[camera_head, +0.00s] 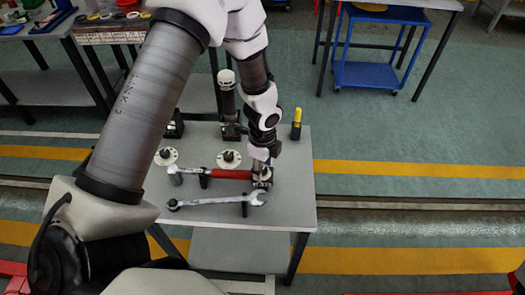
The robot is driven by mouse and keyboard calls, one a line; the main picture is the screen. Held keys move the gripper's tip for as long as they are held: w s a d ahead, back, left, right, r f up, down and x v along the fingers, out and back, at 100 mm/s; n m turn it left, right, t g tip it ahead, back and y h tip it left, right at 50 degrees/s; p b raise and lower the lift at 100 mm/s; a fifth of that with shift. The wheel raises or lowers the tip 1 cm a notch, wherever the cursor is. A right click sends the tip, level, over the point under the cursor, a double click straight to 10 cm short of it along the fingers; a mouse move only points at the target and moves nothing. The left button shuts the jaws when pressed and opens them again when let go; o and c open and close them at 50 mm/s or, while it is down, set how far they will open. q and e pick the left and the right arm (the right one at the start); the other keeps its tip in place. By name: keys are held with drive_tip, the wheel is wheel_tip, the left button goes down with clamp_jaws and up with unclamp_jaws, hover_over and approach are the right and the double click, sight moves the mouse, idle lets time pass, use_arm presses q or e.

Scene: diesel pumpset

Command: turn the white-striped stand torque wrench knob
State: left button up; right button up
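A torque wrench with a red handle (229,174) and a pale metal shaft lies level across low black supports on the grey table. Its head is at the left and its handle end at the right. My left gripper (262,183) points down at the right end of the handle, where the knob is hidden by the gripper. The gripper is too small and dark to tell whether its fingers are closed on the knob. No white stripe on the stand can be made out. My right gripper is out of view.
A silver spanner (213,201) lies on supports in front of the wrench. A dark upright tool (228,101) and a yellow-topped item (296,123) stand at the back. The table's right side (298,180) is clear.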

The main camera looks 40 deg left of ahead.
sight(263, 169)
use_arm(q)
wheel_tip(263, 169, up, 12)
idle(0.5)
idle(0.4)
